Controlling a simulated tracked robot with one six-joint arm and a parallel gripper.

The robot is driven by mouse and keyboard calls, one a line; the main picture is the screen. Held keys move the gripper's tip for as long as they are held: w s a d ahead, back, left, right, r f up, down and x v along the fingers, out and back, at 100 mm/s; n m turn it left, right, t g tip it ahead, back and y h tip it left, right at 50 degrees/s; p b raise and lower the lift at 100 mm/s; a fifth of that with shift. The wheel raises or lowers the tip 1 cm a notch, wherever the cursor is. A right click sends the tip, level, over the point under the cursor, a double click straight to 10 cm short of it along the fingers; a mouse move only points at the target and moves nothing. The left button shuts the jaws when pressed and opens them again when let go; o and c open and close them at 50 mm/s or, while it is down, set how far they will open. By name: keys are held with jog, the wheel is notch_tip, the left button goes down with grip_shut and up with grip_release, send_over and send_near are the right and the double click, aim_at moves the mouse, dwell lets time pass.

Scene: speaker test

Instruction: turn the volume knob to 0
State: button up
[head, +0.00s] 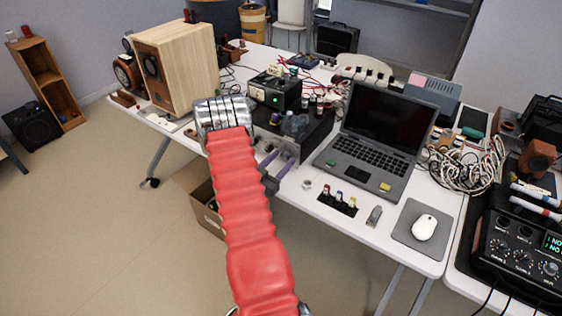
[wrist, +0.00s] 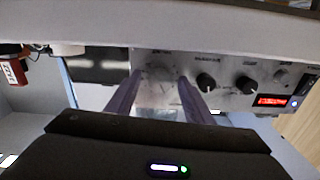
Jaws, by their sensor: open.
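In the wrist view a grey front panel (wrist: 226,72) carries two black knobs, one (wrist: 207,83) just right of my right finger and another (wrist: 246,85) farther right. Their labels are too blurred to read, so I cannot tell which is the volume knob. A small red display (wrist: 271,100) is at the panel's right. My gripper (wrist: 161,79) is open, its two purple-grey fingers reaching the panel left of the black knobs. A pale, blurred area lies between the fingertips; whether it is a knob is unclear. In the head view my gripper (head: 277,163) is at the dark unit's (head: 302,143) front, whose knobs are hidden.
An open laptop (head: 378,140) stands right of the dark unit. A mouse (head: 424,227) lies on a grey pad. A cardboard box (head: 189,181) is below the table.

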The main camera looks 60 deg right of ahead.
jog(key=shift+c, duration=0.6)
jog(key=c, duration=0.9)
jog(key=shift+c, duration=0.2)
jog(key=shift+n, duration=0.5)
jog(key=n, duration=0.3)
jog(key=shift+n, duration=0.3)
jog(key=n, duration=0.4)
jog(key=shift+n, duration=0.3)
jog(key=n, duration=0.6)
jog(key=shift+w, duration=0.1)
jog(key=n, duration=0.7)
jog(key=shift+f, duration=0.1)
